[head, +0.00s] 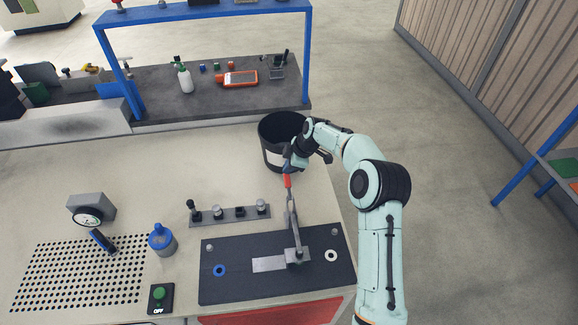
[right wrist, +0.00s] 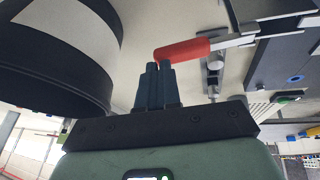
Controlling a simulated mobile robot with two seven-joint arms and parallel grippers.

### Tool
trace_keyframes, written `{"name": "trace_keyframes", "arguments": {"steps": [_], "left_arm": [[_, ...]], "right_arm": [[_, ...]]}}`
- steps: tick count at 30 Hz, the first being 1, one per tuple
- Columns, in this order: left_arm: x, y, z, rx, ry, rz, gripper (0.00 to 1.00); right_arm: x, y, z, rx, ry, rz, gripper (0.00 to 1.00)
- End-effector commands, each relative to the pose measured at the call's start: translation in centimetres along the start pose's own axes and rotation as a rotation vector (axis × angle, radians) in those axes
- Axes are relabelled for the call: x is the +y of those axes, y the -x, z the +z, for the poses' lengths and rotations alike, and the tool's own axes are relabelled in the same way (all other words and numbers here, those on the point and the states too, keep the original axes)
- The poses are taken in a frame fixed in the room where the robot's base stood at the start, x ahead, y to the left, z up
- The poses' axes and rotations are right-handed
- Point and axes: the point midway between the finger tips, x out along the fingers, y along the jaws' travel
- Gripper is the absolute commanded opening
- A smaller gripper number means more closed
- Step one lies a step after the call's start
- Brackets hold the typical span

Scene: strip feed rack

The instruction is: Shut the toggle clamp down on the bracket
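The toggle clamp (head: 292,218) stands on a dark plate (head: 225,285) at the front right of the bench. Its grey lever is raised, with a red handle (head: 287,181) at the top end. A flat silver piece, seemingly the bracket (head: 269,264), lies on the plate beside the clamp's base. My right gripper (head: 288,164) is at the handle's end. In the right wrist view its fingers (right wrist: 160,66) are together with nothing seen between them. The red handle (right wrist: 183,50) crosses just beyond the fingertips; I cannot tell whether they touch. My left gripper is out of view.
A black bin (head: 270,128) stands close behind my right gripper and fills the upper left of the right wrist view. A strip with several knobs (head: 230,215), a blue-lidded jar (head: 162,240) and a green button box (head: 160,297) stand left of the clamp.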

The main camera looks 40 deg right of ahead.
Motion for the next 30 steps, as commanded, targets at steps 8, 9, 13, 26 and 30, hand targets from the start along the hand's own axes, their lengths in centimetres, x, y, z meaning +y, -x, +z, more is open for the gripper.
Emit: {"name": "trace_keyframes", "arguments": {"steps": [8,9,13,26,30], "left_arm": [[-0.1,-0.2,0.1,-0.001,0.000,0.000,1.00],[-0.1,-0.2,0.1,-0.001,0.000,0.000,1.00],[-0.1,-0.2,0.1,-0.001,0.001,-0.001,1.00],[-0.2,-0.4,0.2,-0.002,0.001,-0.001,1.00],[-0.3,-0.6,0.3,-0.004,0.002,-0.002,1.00]], "right_arm": [[-0.2,-0.9,0.4,-0.003,-0.001,-0.005,0.00],[-0.2,-1.0,0.4,-0.003,-0.002,-0.006,0.00],[-0.2,-1.1,0.5,-0.004,-0.002,-0.007,0.00],[-0.3,-0.2,0.7,-0.007,-0.002,-0.007,0.00],[-0.2,2.5,0.6,-0.006,-0.002,0.001,0.00]]}}
